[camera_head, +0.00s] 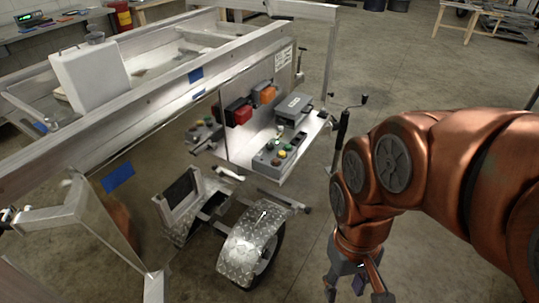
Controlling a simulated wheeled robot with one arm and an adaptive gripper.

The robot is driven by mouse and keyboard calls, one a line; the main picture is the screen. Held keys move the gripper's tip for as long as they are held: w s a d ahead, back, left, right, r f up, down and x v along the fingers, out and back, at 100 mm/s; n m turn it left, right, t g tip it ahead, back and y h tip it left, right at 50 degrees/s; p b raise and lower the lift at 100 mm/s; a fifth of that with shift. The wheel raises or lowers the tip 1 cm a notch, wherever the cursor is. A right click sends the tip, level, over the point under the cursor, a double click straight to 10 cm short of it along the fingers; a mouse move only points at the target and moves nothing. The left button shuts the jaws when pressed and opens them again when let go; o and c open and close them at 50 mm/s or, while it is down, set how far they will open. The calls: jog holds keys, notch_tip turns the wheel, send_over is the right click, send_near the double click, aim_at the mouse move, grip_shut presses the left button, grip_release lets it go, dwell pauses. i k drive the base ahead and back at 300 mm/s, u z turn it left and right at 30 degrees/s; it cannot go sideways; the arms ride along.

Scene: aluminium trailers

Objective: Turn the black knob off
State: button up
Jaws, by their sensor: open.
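A grey control box (268,163) with several small coloured buttons, green, yellow, red and pale, sits on a metal shelf at the trailer's end, in the middle of the view. A black knob on it is too small to make out for certain, and so is its setting. My gripper (352,297) hangs at the bottom edge, right of the middle, pointing down. Its fingers are spread and hold nothing visible; the tips are partly cut off by the frame. It is apart from the control box, nearer to me and to its right.
A grey box (294,109) stands on the shelf (313,127) behind the control box. Red (238,112) and orange (264,94) units are on the panel. A crank with a black handle (342,130) stands right of the shelf. A wheel fender (254,240) is below. Floor before my gripper is clear.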

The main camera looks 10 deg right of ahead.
aim_at(270, 147)
jog(key=u, duration=0.65)
jog(key=i, duration=0.9)
jog(key=z, duration=0.55)
